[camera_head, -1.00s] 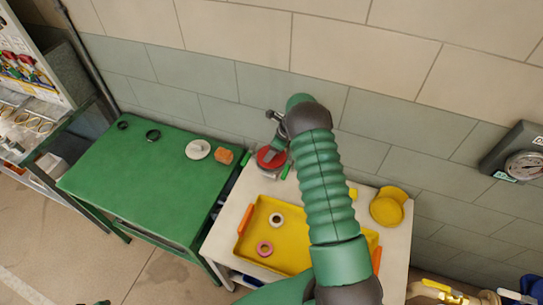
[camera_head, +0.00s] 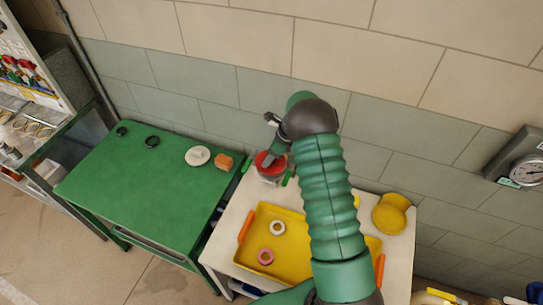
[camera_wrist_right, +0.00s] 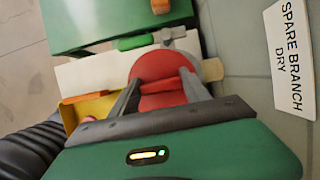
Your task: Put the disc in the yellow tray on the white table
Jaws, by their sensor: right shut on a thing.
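My right gripper (camera_head: 275,147) is shut on a red disc (camera_head: 264,162) above the back left corner of the white table (camera_head: 232,209). In the right wrist view the red disc (camera_wrist_right: 160,68) sits between the two grey fingers (camera_wrist_right: 160,92). A pale round part shows just beneath it; I cannot tell whether they touch. The yellow tray (camera_head: 289,218), with orange handles, lies on the white table in front of the gripper, partly hidden by my right arm. It holds a white ring (camera_head: 277,234) and a pink ring (camera_head: 259,257). My left gripper is not in view.
Green handles (camera_head: 287,178) flank the spot under the disc. A yellow round container (camera_head: 390,213) stands at the table's back right. The green table (camera_head: 135,185) at left bears a white disc (camera_head: 198,155), an orange block (camera_head: 224,162) and dark rings. The wall is close behind.

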